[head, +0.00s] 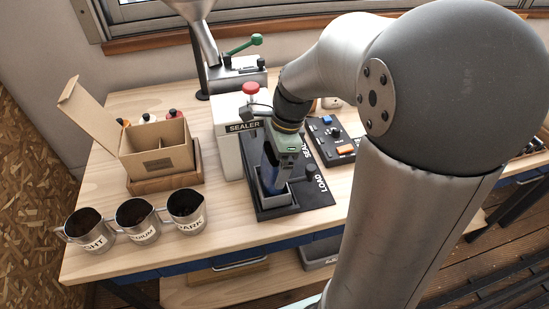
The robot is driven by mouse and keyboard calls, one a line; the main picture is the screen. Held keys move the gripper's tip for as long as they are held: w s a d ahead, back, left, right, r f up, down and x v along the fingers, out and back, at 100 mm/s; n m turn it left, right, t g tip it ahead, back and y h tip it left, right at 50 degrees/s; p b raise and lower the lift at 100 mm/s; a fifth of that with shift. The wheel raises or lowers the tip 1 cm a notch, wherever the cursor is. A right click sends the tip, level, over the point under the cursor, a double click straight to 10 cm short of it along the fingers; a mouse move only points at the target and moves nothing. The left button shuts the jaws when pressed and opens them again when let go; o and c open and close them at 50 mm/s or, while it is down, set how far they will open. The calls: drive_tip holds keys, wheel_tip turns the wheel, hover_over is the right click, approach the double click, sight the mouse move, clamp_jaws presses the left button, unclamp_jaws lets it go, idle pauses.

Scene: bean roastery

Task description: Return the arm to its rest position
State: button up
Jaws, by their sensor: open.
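My arm reaches in from the right of the head view, across the bench. My gripper (272,180) points down at the black load plate (315,196) in front of the sealer (228,146). Its fingers are low, over or inside a small grey holder (277,203) on that plate. A dark blue piece shows at the fingers, and I cannot tell whether it is part of the gripper or a separate item. The jaws are open. The fingertips are partly hidden by the holder.
Three metal cups (138,224) stand at the bench's front left. An open cardboard box (157,153) sits on a wooden base behind them. A hopper with a green lever (243,46) stands behind the sealer. A control panel (335,140) is right of the plate, close to my arm.

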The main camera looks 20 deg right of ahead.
drive_tip(key=shift+a+p+v, duration=0.25)
drive_tip(key=shift+p+v, duration=0.75)
drive_tip(key=shift+v, duration=0.15)
drive_tip(key=shift+a+p+v, duration=0.25)
drive_tip(key=shift+p+v, duration=0.8)
drive_tip(key=shift+v, duration=0.1)
drive_tip(key=shift+a+p+v, duration=0.3)
drive_tip(key=shift+p+v, duration=0.7)
drive_tip(key=shift+v, duration=0.15)
drive_tip(key=shift+r, duration=0.15)
